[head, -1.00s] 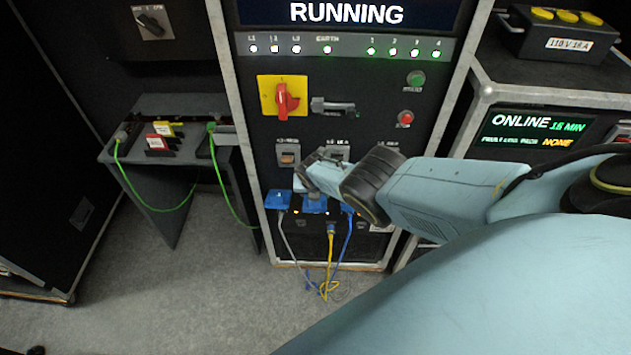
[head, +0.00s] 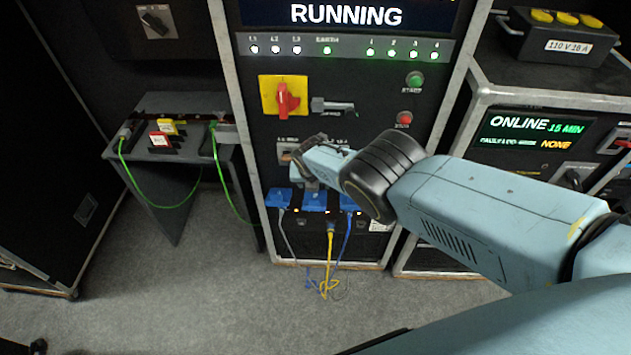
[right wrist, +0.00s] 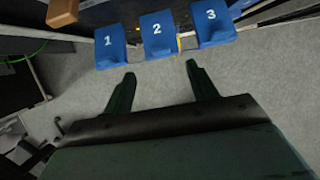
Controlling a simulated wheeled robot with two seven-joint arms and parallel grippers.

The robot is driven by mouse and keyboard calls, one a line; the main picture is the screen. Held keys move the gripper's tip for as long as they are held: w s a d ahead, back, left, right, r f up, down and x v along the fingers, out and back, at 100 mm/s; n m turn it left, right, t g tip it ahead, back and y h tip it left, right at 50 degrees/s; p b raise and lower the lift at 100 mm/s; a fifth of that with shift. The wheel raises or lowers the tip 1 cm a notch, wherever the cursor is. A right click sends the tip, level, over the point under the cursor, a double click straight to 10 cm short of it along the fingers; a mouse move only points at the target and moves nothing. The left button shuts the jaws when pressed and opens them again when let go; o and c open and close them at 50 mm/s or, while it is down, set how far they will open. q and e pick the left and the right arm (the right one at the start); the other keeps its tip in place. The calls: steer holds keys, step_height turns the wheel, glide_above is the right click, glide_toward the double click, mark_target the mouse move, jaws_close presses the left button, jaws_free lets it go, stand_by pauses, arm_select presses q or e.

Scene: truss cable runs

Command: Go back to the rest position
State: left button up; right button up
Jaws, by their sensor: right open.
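My right arm reaches in from the right in the head view. Its gripper (head: 306,180) hangs in front of the middle rack, just above the blue sockets, with its fingers hard to make out. In the right wrist view the gripper (right wrist: 160,71) is open and empty, its two dark fingers apart. Blue blocks numbered 1 (right wrist: 109,44), 2 (right wrist: 158,35) and 3 (right wrist: 212,20) lie beyond the fingertips, apart from them. In the head view block 1 (head: 277,199) shows at the rack's left. My left gripper is not in view.
The middle rack (head: 236,125) reads RUNNING and carries a red rotary switch (head: 284,100). Grey, yellow (head: 330,250) and blue cables hang below the blocks. A dark side table (head: 180,155) with green cables stands left. The ONLINE rack (head: 530,125) stands right. Grey floor (head: 220,300) is open in front.

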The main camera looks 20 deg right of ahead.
steer(key=s+d+f+m+g+y+b, duration=0.1)
steer(key=s+f+m+b, duration=0.45)
steer(key=s+f, duration=0.7)
steer(key=s+f+m+b, duration=0.4)
steer(key=s+f+m, duration=0.45)
steer(key=f, duration=0.75)
steer(key=s+d+f+m+b, duration=0.1)
steer(key=s+f+m, duration=0.4)
steer(key=s, duration=0.6)
steer(key=s+d+f+m+g+b, duration=0.1)
steer(key=s+f+m+b, duration=0.3)
steer(key=s, duration=0.8)
steer(key=s+d+f+m+b, duration=0.1)
steer(key=s+f+m+b, duration=0.2)
steer(key=s, duration=0.9)
step_height(320, 180, down, 5)
steer(key=m, duration=0.3)
steer(key=shift+s+d+g+y, duration=0.2)
steer(key=shift+d+g+y, duration=0.05)
steer(key=shift+g+y, duration=0.15)
